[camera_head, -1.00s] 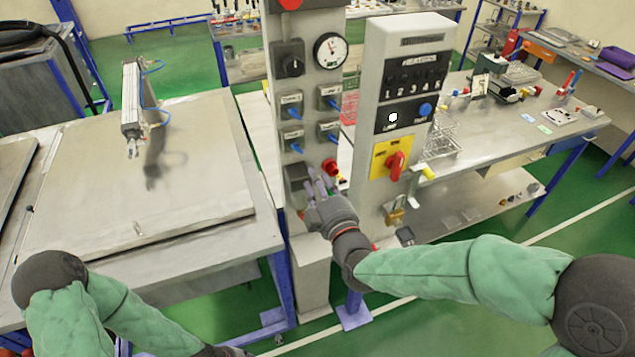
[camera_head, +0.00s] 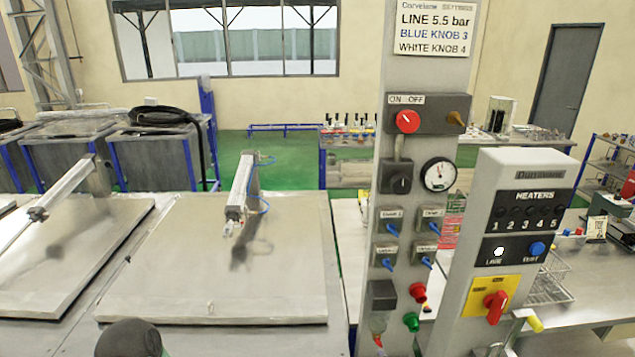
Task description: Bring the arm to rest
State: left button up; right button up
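Neither gripper shows in the head view now. A dark rounded part of my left arm (camera_head: 130,338) shows at the bottom left edge. My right arm is out of the picture. The grey control column (camera_head: 392,160) stands right of centre with a red knob (camera_head: 407,121) under an ON OFF label, a round gauge (camera_head: 439,174) and several blue-handled valves. The heater panel (camera_head: 525,205) stands right of it with a white knob, a blue knob and a red rotary switch (camera_head: 495,306) on a yellow plate.
A flat metal lid (camera_head: 200,290) with an upright pneumatic cylinder (camera_head: 239,190) lies left of the column. Another lid (camera_head: 75,260) with a slanted cylinder is farther left. A sign (camera_head: 433,28) reads line 5.5 bar, blue knob 3, white knob 4. Workbenches stand behind.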

pick_arm(q)
notch_tip(320, 180, down, 6)
jog(key=b, duration=0.5)
jog(key=shift+r, duration=0.2)
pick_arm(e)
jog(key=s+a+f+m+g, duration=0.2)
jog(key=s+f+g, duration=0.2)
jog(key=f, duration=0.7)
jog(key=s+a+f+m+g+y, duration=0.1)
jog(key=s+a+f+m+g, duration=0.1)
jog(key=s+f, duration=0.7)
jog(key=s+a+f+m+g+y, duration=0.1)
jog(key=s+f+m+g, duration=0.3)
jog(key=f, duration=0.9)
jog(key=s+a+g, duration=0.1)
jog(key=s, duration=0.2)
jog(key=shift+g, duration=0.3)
pick_arm(q)
jog(key=shift+c, duration=0.4)
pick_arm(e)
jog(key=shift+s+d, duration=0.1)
